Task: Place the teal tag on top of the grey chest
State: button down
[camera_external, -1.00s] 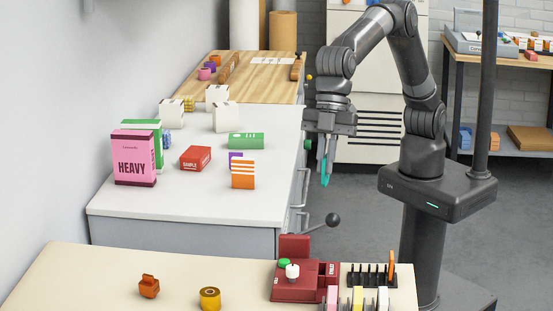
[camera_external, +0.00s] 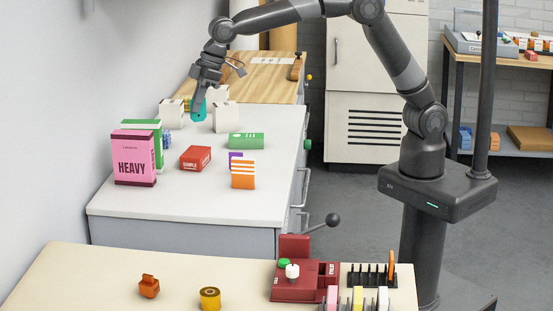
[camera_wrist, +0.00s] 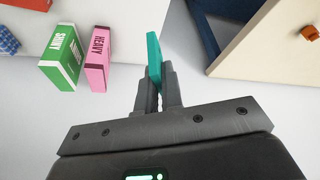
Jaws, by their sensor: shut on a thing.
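My gripper (camera_external: 198,101) is shut on the teal tag (camera_external: 199,113) and points downward over the far part of the grey chest (camera_external: 190,208). In the wrist view, the tag (camera_wrist: 154,55) stands out beyond the fingertips (camera_wrist: 158,88), seen nearly edge-on. The chest has a pale top and handles on its right side. In the external view the tag appears between white cartons. I cannot tell exactly how high it is above the top or whether it touches anything.
On the chest stand white cartons (camera_external: 225,117), a pink HEAVY box (camera_external: 134,160), a green box (camera_external: 246,141), a red box (camera_external: 195,158) and an orange-striped box (camera_external: 243,174). The chest top's front stretch is clear. A wooden-topped surface (camera_external: 270,90) adjoins behind.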

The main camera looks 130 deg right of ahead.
jog(key=s+d+m+g+h, duration=0.1)
jog(key=s+d+m, duration=0.2)
jog(key=s+d, duration=0.7)
jog(key=s+d+m+h, duration=0.1)
jog(key=s+d+m, duration=0.1)
jog(key=s+d, duration=0.8)
jog(key=s+d+m+g, duration=0.1)
jog(key=s+d+m, duration=0.4)
jog(key=s+d, duration=1.1)
notch_tip(320, 180, down, 13)
jog(key=s, duration=0.2)
jog(key=shift+h, duration=0.4)
jog(key=w+f, duration=0.2)
jog(key=w, duration=0.2)
jog(key=w+a+f, duration=0.1)
jog(key=w+f, duration=0.2)
jog(key=w, duration=0.1)
jog(key=w+f, duration=0.2)
jog(key=w, duration=0.2)
jog(key=shift+a+f, duration=0.3)
jog(key=shift+f, duration=2)
